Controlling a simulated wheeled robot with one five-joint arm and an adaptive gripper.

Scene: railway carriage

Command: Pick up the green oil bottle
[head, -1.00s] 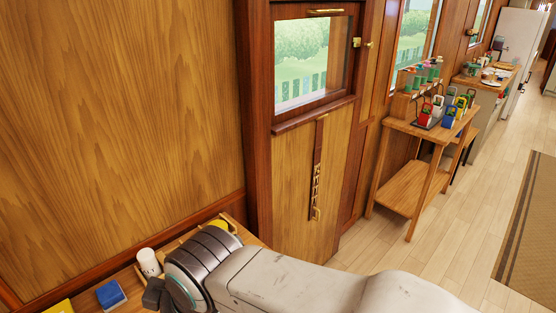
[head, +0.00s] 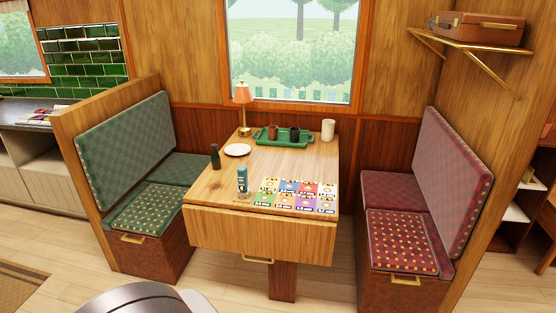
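Two bottle-like things stand upright on the wooden table (head: 205,191). One is a slim, very dark bottle (head: 215,157) near the table's left edge, beside a white plate. The other is a teal-green cylinder (head: 242,182) with a pale band, near the front left of the tabletop. I cannot tell for certain which is the green oil bottle. Both stand apart from my arm. Only a rounded grey part of my arm shows at the bottom left; my gripper is out of view.
Bright cards (head: 297,194) cover the table's front right. A green tray (head: 284,141) with dark mugs, a lamp (head: 243,98) and a cream cup (head: 328,129) stand at the back. A green bench (head: 130,140) and a red bench (head: 447,185) flank the table. Floor shows in front.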

